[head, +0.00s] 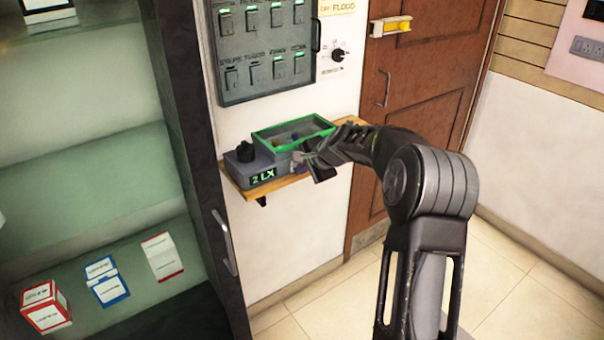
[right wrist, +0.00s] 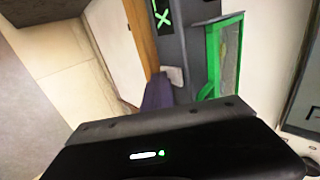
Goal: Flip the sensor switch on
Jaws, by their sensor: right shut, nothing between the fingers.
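A grey sensor box (head: 262,172) with a glowing green "2 LX" readout and a black knob (head: 245,151) sits on a wooden wall shelf (head: 290,183). A green-rimmed tray (head: 283,132) adjoins it. The readout side of the box also shows at the top of the right wrist view (right wrist: 172,42). My right gripper (head: 313,166) is shut and empty at the front of the box, right of the readout. A small purple part (right wrist: 157,92) and a pale tab (right wrist: 173,75) show there; I cannot tell which is the switch, or whether the gripper touches it. My left gripper is out of view.
A grey wall panel (head: 265,48) with several switches and green lights hangs above the shelf. A small dial (head: 338,55) is beside it. A brown door (head: 425,85) stands to the right. An open cabinet with boxes (head: 46,306) stands at left. The floor (head: 340,310) is clear.

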